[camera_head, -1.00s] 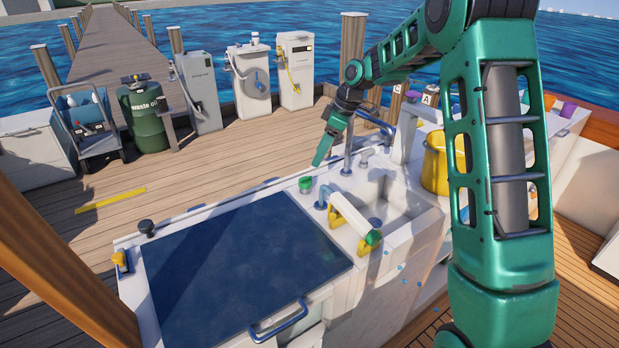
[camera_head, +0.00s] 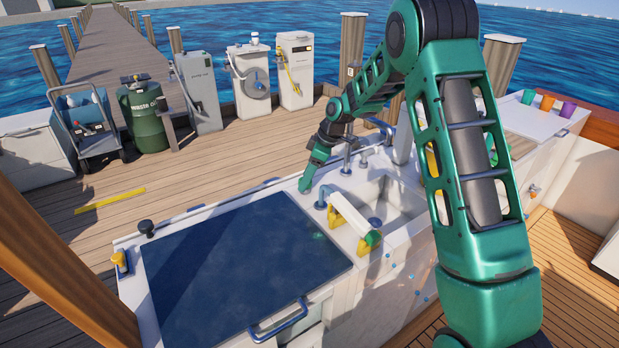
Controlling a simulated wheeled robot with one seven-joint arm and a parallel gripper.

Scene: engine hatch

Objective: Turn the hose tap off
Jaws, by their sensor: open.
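A thick white and yellow hose piece (camera_head: 350,219) with a green end (camera_head: 371,239) lies over the front edge of the sink unit. Blue drops (camera_head: 413,277) hang in the air below and right of that end. A short blue pipe (camera_head: 321,198) stands at the hose's back end. A small green knob stood left of this pipe, probably the hose tap; it is now hidden by my gripper. My gripper (camera_head: 305,187) points down at that spot, open. Its fingers are too small to tell whether they touch the knob.
A dark hatch lid (camera_head: 235,255) with a blue handle (camera_head: 278,320) is at the front left. Several cups, including a purple one (camera_head: 567,109), stand on the right counter.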

